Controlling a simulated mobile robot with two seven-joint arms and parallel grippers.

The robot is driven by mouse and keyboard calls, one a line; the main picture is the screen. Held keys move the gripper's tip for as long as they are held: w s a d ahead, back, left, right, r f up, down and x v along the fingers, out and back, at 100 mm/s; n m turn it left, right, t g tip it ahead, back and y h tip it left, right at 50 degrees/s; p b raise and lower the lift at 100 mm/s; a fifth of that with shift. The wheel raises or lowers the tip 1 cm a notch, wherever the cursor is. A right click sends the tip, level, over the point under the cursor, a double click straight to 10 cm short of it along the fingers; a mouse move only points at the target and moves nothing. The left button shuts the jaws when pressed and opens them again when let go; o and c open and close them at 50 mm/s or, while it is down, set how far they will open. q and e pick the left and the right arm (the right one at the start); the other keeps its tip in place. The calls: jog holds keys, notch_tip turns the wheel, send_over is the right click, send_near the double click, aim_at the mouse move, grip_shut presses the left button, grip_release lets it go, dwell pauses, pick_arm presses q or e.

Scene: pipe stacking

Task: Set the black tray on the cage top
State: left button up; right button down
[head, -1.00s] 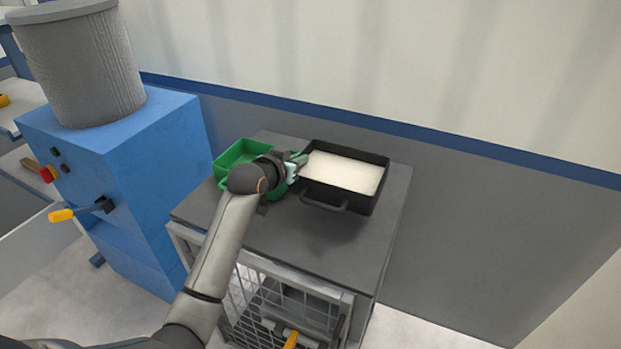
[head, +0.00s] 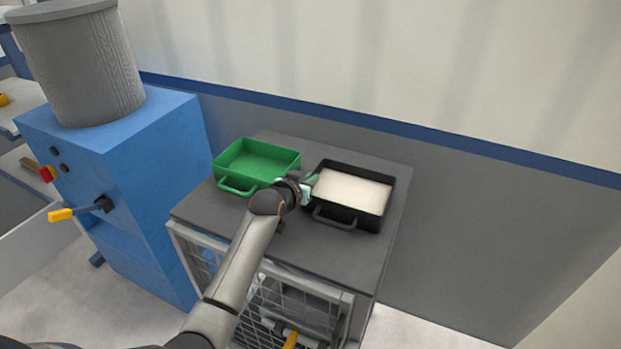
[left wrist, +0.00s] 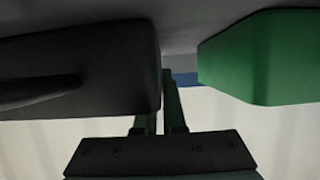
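The black tray (head: 346,219), filled with something pale, is level at the right part of the grey cage top (head: 325,256). It looks set down there, but I cannot be sure its base touches. Its handle faces the front. My left gripper (head: 308,187) is at the tray's left wall, with its fingers close together and pinching that wall. In the left wrist view, the black tray (left wrist: 90,75) fills the left, partly hiding one finger of the left gripper (left wrist: 158,110); the other finger is outside the wall. My right gripper is not in view.
A green tray (head: 237,188) stands left of the black tray, a narrow gap apart; it also shows in the left wrist view (left wrist: 262,58). A blue machine (head: 145,160) stands to the left. A wall (head: 480,190) rises behind. The cage top's front is mostly clear.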

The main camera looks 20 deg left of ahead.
pick_arm(q)
jog(key=o, duration=0.4)
jog(key=shift+r, duration=0.15)
jog(key=p+v, duration=0.1)
jog(key=v, duration=1.1)
jog(key=shift+a, duration=0.1)
